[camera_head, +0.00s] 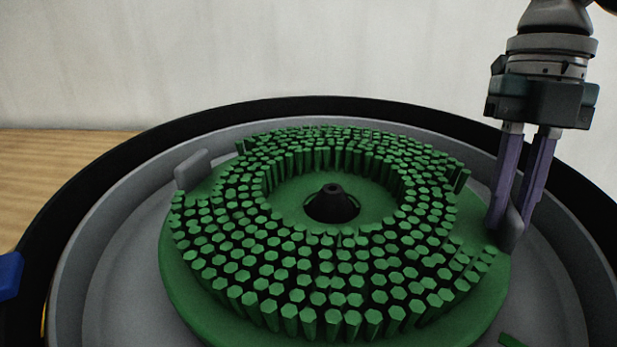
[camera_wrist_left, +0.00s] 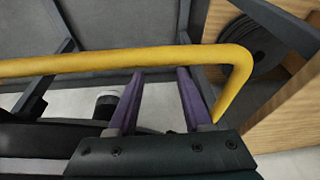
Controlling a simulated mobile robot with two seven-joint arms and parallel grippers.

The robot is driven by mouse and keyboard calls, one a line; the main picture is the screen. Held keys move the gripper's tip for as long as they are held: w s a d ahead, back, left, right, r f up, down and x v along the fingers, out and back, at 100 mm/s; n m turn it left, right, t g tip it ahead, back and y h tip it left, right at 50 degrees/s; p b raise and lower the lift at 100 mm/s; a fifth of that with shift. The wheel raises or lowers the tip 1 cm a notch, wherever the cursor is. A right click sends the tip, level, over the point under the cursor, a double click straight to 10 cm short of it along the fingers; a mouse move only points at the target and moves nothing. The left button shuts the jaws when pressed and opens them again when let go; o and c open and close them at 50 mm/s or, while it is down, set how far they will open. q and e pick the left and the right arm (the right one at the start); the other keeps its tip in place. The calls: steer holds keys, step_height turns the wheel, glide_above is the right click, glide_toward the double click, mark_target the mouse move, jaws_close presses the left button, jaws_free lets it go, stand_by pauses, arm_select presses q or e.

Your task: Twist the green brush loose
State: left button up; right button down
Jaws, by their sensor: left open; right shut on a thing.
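The green brush (camera_head: 215,310) is a round disc with rings of upright green bristle blocks and a dark hub in its middle. It lies in a grey round housing with a black outer rim. A grey tab (camera_head: 193,169) stands up at the brush's left edge. My right gripper (camera_head: 507,228) is shut on a similar grey tab (camera_head: 512,232) at the brush's right edge, its purple fingers pointing down. My left gripper (camera_wrist_left: 158,75) is open in the left wrist view, its fingertips close to a yellow bar (camera_wrist_left: 110,67). I cannot tell whether they touch it.
The black rim (camera_head: 330,104) curves around the housing. A wooden surface (camera_head: 50,165) lies at the left and a pale wall stands behind. A blue part (camera_head: 10,275) shows at the left edge. In the left wrist view, a dark round object (camera_wrist_left: 258,50) sits beside wooden panels.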

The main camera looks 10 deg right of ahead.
arm_select(q)
steer(key=shift+f, duration=0.15)
steer(key=shift+f+b, duration=0.15)
steer(key=shift+b, duration=0.2)
arm_select(e)
steer(key=shift+w+f, duration=0.1)
steer(key=shift+w, duration=0.05)
arm_select(q)
steer(key=shift+w+d+f+b, duration=0.1)
steer(key=shift+w+f+b, duration=0.25)
steer(key=shift+b, duration=0.5)
arm_select(e)
steer(key=shift+w+d+n, duration=0.2)
steer(key=shift+w+n, duration=0.3)
steer(key=shift+w, duration=0.1)
arm_select(q)
steer(key=shift+f, duration=0.3)
arm_select(e)
steer(key=shift+w, duration=0.15)
arm_select(q)
steer(key=shift+w, duration=0.1)
arm_select(e)
steer(key=c, duration=0.8)
jaws_free()
steer(key=shift+d, duration=0.1)
